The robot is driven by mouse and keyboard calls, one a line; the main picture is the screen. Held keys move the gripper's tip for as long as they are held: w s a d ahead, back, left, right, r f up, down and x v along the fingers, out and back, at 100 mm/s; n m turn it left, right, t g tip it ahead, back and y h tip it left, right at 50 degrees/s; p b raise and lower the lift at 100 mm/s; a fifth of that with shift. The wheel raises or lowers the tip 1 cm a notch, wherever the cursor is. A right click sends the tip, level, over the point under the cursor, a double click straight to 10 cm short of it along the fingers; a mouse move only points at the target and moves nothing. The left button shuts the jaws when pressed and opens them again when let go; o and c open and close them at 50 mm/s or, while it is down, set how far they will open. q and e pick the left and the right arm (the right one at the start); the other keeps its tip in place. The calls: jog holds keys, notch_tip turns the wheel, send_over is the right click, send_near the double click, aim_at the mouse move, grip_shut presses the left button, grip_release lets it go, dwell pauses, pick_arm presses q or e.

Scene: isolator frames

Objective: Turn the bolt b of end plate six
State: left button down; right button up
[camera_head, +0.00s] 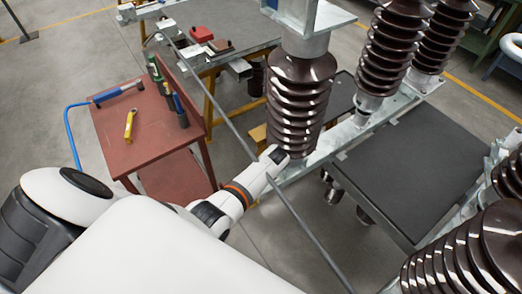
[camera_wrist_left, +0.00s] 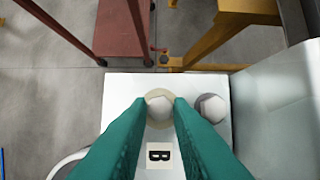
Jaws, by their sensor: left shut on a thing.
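In the left wrist view, the green fingers of my left gripper (camera_wrist_left: 160,110) are shut on the round pale head of a bolt (camera_wrist_left: 160,102), one finger on each side. The bolt has a pale washer ring and sits on a white plate (camera_wrist_left: 122,84). A label with the letter B (camera_wrist_left: 159,155) lies just below this bolt on the plate. A second bolt head (camera_wrist_left: 211,107) stands to the right, apart from the fingers. In the head view my left arm reaches to the foot of a brown ribbed insulator (camera_head: 300,90); the fingers and bolts are hidden there. My right gripper is not in view.
A red cart (camera_head: 125,130) with hand tools stands left of my arm. A long grey bar (camera_head: 225,120) crosses the head view diagonally near my left wrist. More brown insulators (camera_head: 390,50) and a dark flat platform (camera_head: 425,165) are at the right.

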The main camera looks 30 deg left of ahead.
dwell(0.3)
pick_arm(q)
jog(key=c, duration=1.3)
grip_release()
jog(key=shift+r, duration=0.1)
jog(key=shift+d+r, duration=0.15)
jog(key=shift+r, duration=0.1)
jog(key=s+d+b, duration=0.3)
jog(key=s+d, duration=0.1)
jog(key=d, duration=0.7)
jog(key=shift+s+d+r+b, duration=0.15)
jog(key=shift+s+b, duration=0.2)
jog(key=shift+b, duration=0.05)
